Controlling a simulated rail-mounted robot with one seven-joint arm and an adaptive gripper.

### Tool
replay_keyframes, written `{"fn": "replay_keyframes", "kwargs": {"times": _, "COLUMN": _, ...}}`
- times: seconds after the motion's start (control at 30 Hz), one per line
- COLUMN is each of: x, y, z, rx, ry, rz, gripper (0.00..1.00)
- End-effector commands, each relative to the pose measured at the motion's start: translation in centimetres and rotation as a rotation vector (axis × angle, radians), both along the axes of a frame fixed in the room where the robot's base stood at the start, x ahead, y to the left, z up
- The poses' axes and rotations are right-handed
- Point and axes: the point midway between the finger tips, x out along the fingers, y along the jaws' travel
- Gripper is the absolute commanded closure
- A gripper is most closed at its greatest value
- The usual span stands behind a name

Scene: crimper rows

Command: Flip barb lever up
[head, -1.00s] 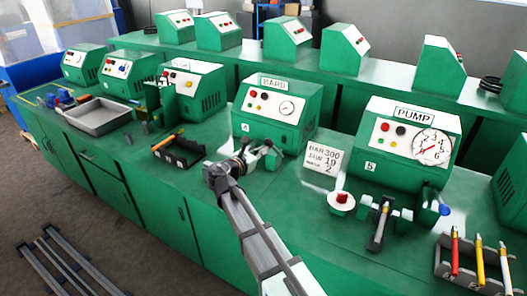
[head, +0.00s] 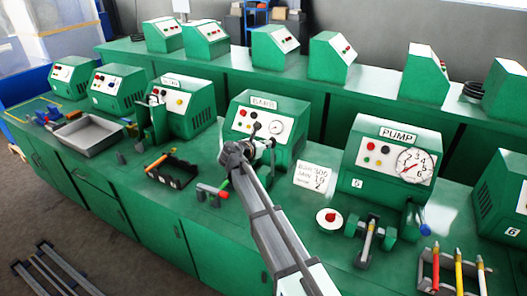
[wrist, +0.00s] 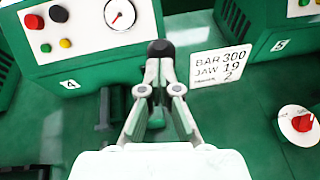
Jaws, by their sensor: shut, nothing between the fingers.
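The green BARB machine (head: 270,108), labelled 4 in the wrist view (wrist: 70,84), has buttons and a gauge on its sloped white panel. My gripper (head: 256,146) is in front of this panel and hides part of the fixture below it. In the wrist view my gripper's fingers (wrist: 160,66) are together, in front of the machine. A dark rounded end (wrist: 161,48) shows at their tips; I cannot tell if it is the lever's knob or part of the fingers. The lever's pose is unclear.
A sign card (head: 314,177) stands right of the BARB machine. The PUMP machine (head: 386,185), a red knob on a white disc (head: 329,217) and a clamp fixture (head: 367,240) are farther right. A black holder (head: 172,172) and a grey tray (head: 90,135) are left.

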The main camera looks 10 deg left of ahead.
Motion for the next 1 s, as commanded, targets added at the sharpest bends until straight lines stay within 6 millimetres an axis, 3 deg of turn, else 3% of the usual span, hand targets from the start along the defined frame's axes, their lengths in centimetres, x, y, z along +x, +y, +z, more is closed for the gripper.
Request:
{"fn": "replay_keyframes", "kwargs": {"times": 0.1, "x": 1.7, "y": -0.4, "z": 0.4, "rx": -0.001, "ry": -0.001, "rz": -0.001, "gripper": 1.00}}
{"fn": "replay_keyframes", "kwargs": {"times": 0.33, "x": 3.3, "y": -0.9, "z": 0.6, "rx": 0.000, "ry": -0.001, "rz": -0.001, "gripper": 1.00}}
{"fn": "replay_keyframes", "kwargs": {"times": 1.0, "x": 4.2, "y": -1.2, "z": 0.8, "rx": -0.002, "ry": -0.005, "rz": 0.000, "gripper": 1.00}}
